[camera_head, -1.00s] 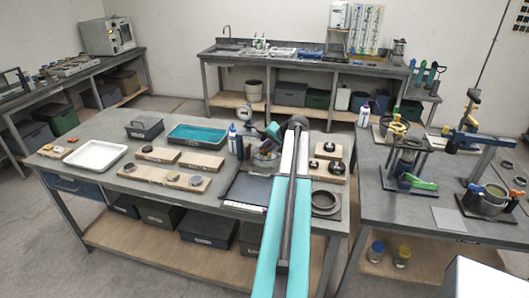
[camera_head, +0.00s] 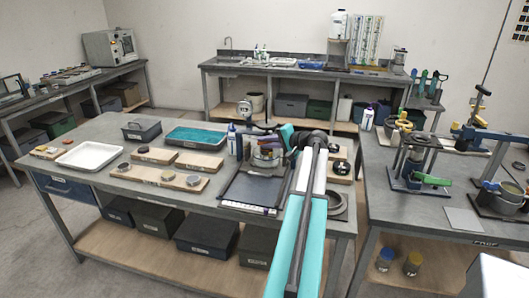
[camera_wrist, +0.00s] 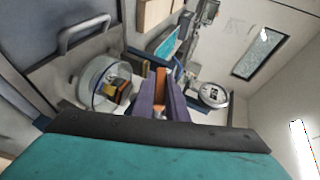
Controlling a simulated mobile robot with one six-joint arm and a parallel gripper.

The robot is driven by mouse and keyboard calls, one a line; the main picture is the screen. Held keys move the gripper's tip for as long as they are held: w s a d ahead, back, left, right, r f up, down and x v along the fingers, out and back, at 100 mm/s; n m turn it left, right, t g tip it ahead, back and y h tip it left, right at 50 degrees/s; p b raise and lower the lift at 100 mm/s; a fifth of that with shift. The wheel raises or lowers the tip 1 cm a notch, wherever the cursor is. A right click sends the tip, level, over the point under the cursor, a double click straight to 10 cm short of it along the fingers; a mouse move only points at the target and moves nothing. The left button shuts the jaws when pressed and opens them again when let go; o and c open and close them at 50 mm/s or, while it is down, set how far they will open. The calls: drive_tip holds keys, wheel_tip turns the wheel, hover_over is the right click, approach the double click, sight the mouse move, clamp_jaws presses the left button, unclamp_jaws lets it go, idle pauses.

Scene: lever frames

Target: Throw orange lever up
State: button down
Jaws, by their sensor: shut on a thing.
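In the wrist view, an orange lever (camera_wrist: 160,82) stands between the two dark purple fingers of my gripper (camera_wrist: 163,98). A round clear-walled housing (camera_wrist: 90,84) with small yellow, red and dark parts inside is just left of the fingers. In the head view, my gripper (camera_head: 266,132) is at the back of the middle table, above the same round housing (camera_head: 266,156). The lever cannot be made out there, as my wrist and gripper crowd the spot.
A dial gauge (camera_wrist: 213,95) is right of the fingers in the wrist view. A dark flat tray (camera_head: 252,190) lies in front. Wooden boards (camera_head: 200,163) lie to the left, and lever rigs (camera_head: 412,160) stand on the right table.

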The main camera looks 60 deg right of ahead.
drive_tip(key=shift+s+d+m+t+b, duration=0.2)
drive_tip(key=shift+t+b, duration=0.55)
drive_tip(key=shift+b, duration=0.65)
drive_tip(key=shift+w+d+m+t+b, duration=0.1)
drive_tip(key=shift+m+t+b, duration=0.2)
drive_tip(key=shift+t+b, duration=0.75)
drive_tip(key=shift+r+b, duration=0.35)
drive_tip(key=shift+b, duration=0.8)
drive_tip(key=shift+r+m+t+h, duration=0.15)
drive_tip(key=shift+m+t+h, duration=0.15)
drive_tip(key=c, duration=1.8)
unclamp_jaws()
drive_tip(key=shift+o, duration=0.2)
drive_tip(key=shift+a, duration=0.1)
